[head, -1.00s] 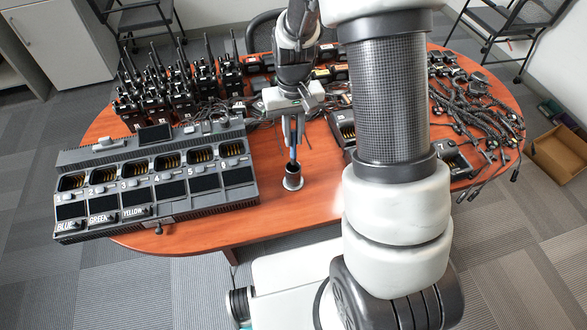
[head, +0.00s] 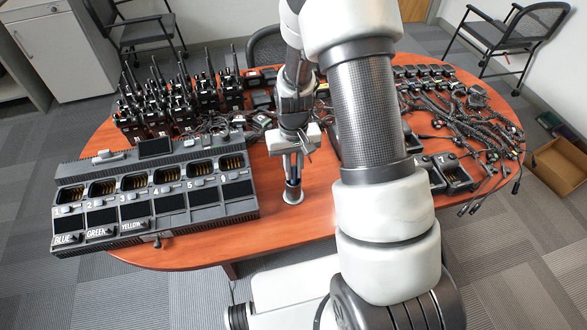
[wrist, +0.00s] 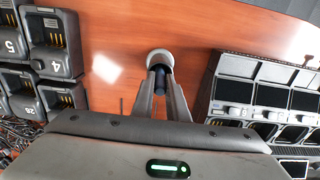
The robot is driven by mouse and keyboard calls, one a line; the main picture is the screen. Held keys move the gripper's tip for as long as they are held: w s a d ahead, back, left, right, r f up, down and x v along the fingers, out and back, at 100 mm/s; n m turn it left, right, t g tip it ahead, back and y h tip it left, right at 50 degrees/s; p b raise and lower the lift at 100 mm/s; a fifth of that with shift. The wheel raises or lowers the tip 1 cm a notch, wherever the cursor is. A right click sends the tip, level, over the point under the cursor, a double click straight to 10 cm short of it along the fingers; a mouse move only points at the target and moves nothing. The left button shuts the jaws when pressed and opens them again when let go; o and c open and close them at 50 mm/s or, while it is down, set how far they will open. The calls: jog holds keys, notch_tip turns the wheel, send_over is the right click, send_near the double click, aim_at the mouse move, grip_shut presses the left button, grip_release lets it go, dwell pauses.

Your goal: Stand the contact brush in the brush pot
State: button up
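The brush pot (head: 293,197) is a small metallic cup standing on the bare front part of the table, right of the charger. My gripper (head: 292,181) points straight down over it, with its fingertips at the pot's mouth. In the wrist view the fingers are closed around the dark blue contact brush (wrist: 161,98), and the pot (wrist: 159,54) shows as a pale rim just beyond the fingertips. The brush is roughly upright and in line with the pot. Its lower end is hidden by the fingers and the pot, so how deep it sits cannot be told.
A large multi-bay charger (head: 155,198) lies to the left. Several radios (head: 180,100) stand behind it. Small chargers (head: 452,172) and a heap of coiled cables (head: 465,120) lie to the right. The table (head: 245,240) is clear around the pot.

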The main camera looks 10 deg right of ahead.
jog(key=o, duration=0.4)
jog(key=shift+o, duration=0.2)
jog(key=shift+r, duration=0.1)
